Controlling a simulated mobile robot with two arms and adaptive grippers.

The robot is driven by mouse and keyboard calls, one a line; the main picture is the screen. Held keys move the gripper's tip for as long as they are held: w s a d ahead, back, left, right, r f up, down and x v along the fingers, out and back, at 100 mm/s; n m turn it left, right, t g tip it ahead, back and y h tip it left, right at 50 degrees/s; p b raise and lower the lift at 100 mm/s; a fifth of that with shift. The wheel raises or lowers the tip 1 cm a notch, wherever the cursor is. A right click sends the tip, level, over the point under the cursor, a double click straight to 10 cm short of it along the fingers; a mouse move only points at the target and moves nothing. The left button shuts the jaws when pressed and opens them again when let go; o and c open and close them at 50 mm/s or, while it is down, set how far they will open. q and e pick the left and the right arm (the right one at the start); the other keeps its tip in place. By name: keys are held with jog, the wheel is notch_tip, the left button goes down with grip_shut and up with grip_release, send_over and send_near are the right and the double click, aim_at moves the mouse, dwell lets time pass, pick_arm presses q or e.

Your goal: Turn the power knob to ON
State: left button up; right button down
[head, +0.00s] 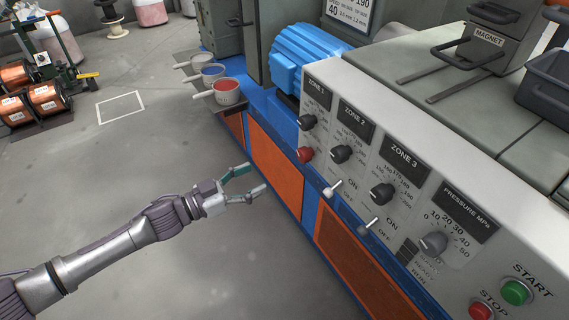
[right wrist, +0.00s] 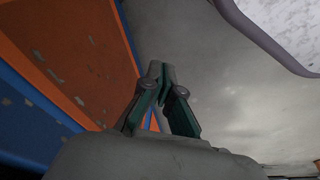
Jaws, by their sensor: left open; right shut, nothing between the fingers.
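The control panel (head: 345,215) slopes across the right of the head view. It carries a red knob (head: 305,154), black knobs under ZONE 1 (head: 306,122), ZONE 2 (head: 340,153) and ZONE 3 (head: 381,193), and a grey PRESSURE knob (head: 433,242). Two toggle levers, one upper (head: 333,188) and one lower (head: 369,225), stand near ON and OFF labels. I cannot read a power label on any knob. My left gripper (head: 250,180) is open and empty, left of the panel and apart from it. My right gripper (right wrist: 163,72) is shut and empty in the right wrist view.
Green START (head: 515,292) and red STOP (head: 480,311) buttons sit at the panel's lower right. A blue motor (head: 305,52) stands behind the panel. Pots, one with red contents (head: 227,92), stand on a side shelf. Copper spools (head: 48,98) are at far left. The grey floor between is clear.

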aim_at(300, 157)
pick_arm(q)
jog(key=b+x, duration=0.1)
jog(key=x, duration=1.2)
jog(key=shift+w+d+r, duration=0.1)
jog(key=shift+w+d, duration=0.1)
jog(key=shift+d, duration=0.15)
pick_arm(e)
jog(key=r, duration=0.5)
jog(key=shift+w+r, duration=0.25)
jog(key=shift+w, duration=0.1)
pick_arm(q)
jog(key=c, duration=1.1)
